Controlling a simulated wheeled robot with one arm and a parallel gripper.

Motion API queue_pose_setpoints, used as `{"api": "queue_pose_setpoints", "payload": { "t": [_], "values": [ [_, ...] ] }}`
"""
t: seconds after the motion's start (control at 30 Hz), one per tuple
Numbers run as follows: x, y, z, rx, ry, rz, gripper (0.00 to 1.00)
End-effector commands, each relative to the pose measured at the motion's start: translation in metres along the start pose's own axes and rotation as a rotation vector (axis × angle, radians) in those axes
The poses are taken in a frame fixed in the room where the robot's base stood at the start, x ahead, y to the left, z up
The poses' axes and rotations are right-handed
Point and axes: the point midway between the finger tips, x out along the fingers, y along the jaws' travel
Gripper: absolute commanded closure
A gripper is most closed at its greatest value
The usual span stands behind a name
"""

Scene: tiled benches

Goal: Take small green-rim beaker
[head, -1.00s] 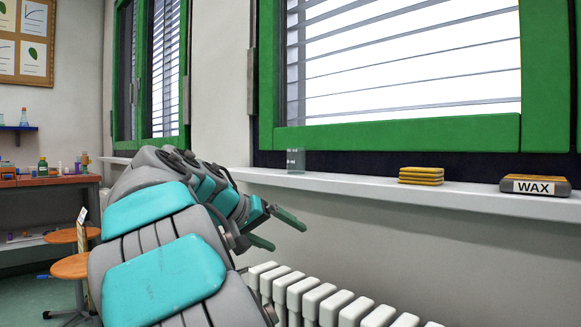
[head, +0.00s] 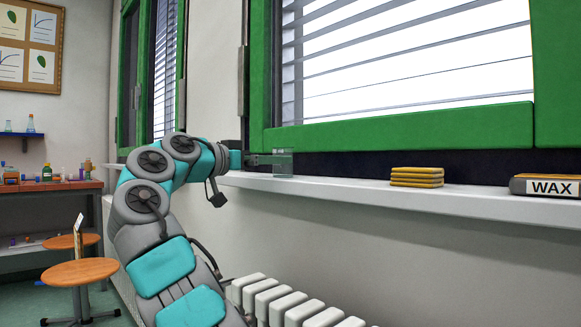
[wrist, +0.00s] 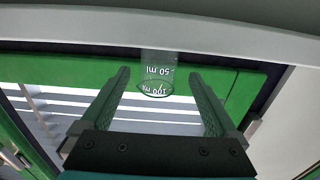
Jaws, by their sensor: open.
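The small green-rim beaker (head: 284,165) is clear glass and stands upright on the white windowsill in the head view. In the wrist view the beaker (wrist: 157,76) shows "50 ml" and "100 ml" markings and a green rim. My gripper (head: 268,160) is at the beaker's left side in the head view. In the wrist view my gripper (wrist: 157,74) is open, with one finger on each side of the beaker and gaps between fingers and glass. The fingertips are about level with the beaker. The exact depth is hard to tell.
On the windowsill (head: 340,194), a stack of yellow sponges (head: 417,177) and a WAX block (head: 547,186) lie to the right. A white radiator (head: 290,300) is below. The green window frame (head: 400,126) rises behind. Orange stools (head: 83,271) stand at left.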

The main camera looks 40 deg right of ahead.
Motion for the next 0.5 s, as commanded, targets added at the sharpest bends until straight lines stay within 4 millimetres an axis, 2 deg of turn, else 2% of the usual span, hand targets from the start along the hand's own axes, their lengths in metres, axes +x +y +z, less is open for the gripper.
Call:
{"api": "queue_pose_setpoints", "payload": {
  "t": [0.37, 0.5],
  "values": [
    [0.034, 0.001, -0.001, -0.001, -0.001, 0.002, 0.05],
    [0.055, 0.003, -0.001, -0.001, -0.002, 0.003, 0.05]
  ]
}}
